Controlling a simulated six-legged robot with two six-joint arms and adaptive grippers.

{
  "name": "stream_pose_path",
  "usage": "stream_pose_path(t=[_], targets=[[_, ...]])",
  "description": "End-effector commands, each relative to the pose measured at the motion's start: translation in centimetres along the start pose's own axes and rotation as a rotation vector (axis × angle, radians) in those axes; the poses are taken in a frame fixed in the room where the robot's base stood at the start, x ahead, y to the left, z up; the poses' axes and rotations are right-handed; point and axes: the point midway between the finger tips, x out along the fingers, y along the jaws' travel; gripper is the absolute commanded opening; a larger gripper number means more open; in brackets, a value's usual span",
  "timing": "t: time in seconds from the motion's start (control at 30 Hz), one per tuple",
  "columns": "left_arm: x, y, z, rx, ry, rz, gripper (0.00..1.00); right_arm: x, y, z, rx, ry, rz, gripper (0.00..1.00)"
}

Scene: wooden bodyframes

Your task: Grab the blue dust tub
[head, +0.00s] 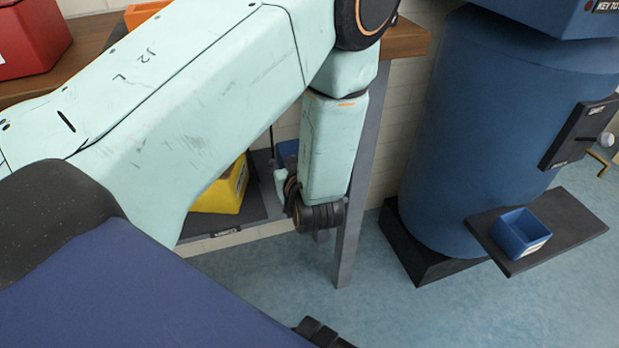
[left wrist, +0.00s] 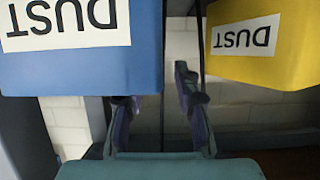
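The blue dust tub (left wrist: 80,70) fills the upper left of the left wrist view, its white DUST label upside down. In the head view only a small part of the blue tub (head: 287,150) shows behind my arm, on the low shelf. My left gripper (left wrist: 155,85) is open at the tub's right edge. One finger is partly hidden by the tub, and the other stands in the gap beside it. I cannot tell whether either finger touches it. In the head view the gripper (head: 279,172) is mostly hidden by my wrist. My right gripper is not in view.
A yellow dust tub (left wrist: 258,50) stands close on the right in the left wrist view; in the head view it is left of my wrist (head: 222,192). A table leg (head: 352,190) is close to my wrist. Another blue tub (head: 520,232) sits on the blue machine's ledge.

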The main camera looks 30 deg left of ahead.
Motion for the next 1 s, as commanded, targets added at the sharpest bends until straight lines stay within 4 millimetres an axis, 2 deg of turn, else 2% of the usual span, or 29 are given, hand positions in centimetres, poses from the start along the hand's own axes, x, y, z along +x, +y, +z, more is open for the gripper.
stream_pose_path(t=[0.13, 0.5, 1.0], targets=[[-0.03, 0.02, -0.07, 0.0, 0.001, 0.0, 0.31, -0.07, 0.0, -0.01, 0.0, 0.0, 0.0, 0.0], [-0.04, 0.0, -0.04, 0.0, 0.0, 0.0, 0.0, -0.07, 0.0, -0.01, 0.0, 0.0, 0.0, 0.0], [-0.05, -0.01, -0.02, 0.0, 0.0, 0.0, 0.0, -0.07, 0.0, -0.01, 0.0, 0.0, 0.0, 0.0]])
